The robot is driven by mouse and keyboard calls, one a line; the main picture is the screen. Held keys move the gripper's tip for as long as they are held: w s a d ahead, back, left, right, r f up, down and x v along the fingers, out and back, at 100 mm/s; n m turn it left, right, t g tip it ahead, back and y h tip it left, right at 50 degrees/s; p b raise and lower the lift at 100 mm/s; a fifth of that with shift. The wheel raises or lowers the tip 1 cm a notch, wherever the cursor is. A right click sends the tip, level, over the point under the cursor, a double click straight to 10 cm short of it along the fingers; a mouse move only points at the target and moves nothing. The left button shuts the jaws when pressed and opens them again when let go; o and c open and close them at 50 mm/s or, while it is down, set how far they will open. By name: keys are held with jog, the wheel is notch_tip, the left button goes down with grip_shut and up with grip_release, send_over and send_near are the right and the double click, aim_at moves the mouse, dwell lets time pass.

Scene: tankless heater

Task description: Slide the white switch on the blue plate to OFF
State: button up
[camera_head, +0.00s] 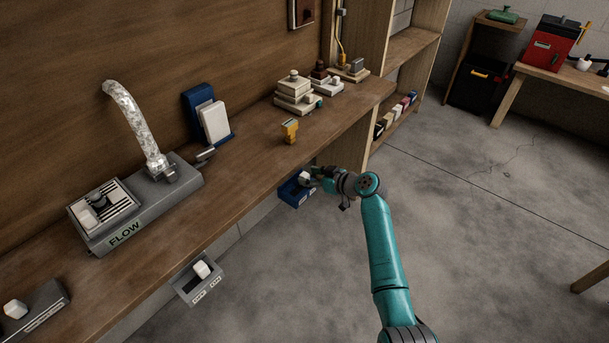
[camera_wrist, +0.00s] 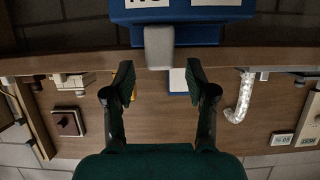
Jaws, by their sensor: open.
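The blue plate (camera_head: 291,193) is mounted under the front edge of the wooden bench in the head view. Its white switch (camera_head: 304,176) stands out from it, partly hidden by my gripper (camera_head: 313,179). In the wrist view, which looks upside down, the blue plate (camera_wrist: 190,35) fills the top centre, and the switch (camera_wrist: 159,48) shows as a pale grey block. My gripper (camera_wrist: 158,78) is open. The switch lies ahead of and between its fingertips, with no clear contact. White labels sit on the plate, cut off by the frame's top edge.
A grey plate with a similar white switch (camera_head: 201,269) hangs under the bench edge to the left. The bench top (camera_head: 240,135) holds a grey FLOW unit (camera_head: 135,213), a yellow object (camera_head: 290,131) and a blue stand (camera_head: 198,105).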

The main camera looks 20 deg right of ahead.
jog(key=shift+x, duration=1.45)
grip_shut()
